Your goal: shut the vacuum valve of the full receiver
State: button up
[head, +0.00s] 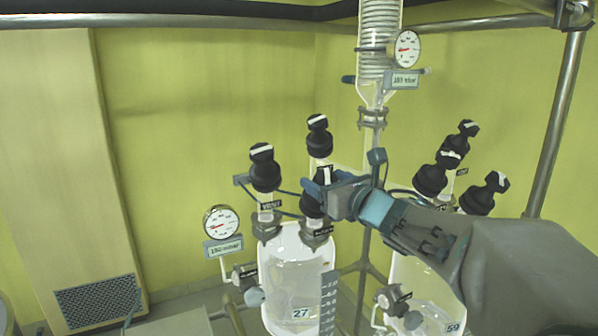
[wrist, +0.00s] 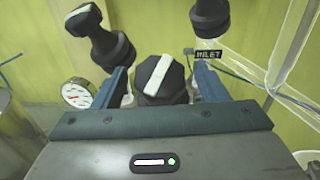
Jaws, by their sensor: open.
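Receiver 27 (head: 296,270) is a clear glass vessel left of centre in the head view, with several black valve knobs above it; its fill level is hard to tell. My gripper (head: 318,190) is at its front right knob (head: 309,205), which it partly hides. In the wrist view this knob (wrist: 160,80) stands between the two spread fingers of my open gripper (wrist: 160,88), with gaps on both sides. Its white bar runs nearly up the picture, leaning right. The small label under this knob is too small to read surely. Receiver 59 (head: 428,285) is partly hidden behind my arm.
The vent knob (head: 264,168) is close left of my gripper, and the inlet knob (head: 319,137) is behind it. Receiver 59's knobs (head: 431,179) are to the right. A gauge (head: 221,222) is at left; a glass condenser (head: 379,50) and metal frame post (head: 557,125) stand beyond.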

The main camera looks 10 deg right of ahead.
jog(key=shift+p+x, duration=0.3)
jog(key=shift+x, duration=1.05)
jog(key=c, duration=1)
jog(key=m+b, duration=0.1)
jog(key=b, duration=0.1)
jog(key=shift+f+h+b, duration=0.25)
jog(key=shift+h+b, duration=0.1)
jog(key=shift+h, duration=0.05)
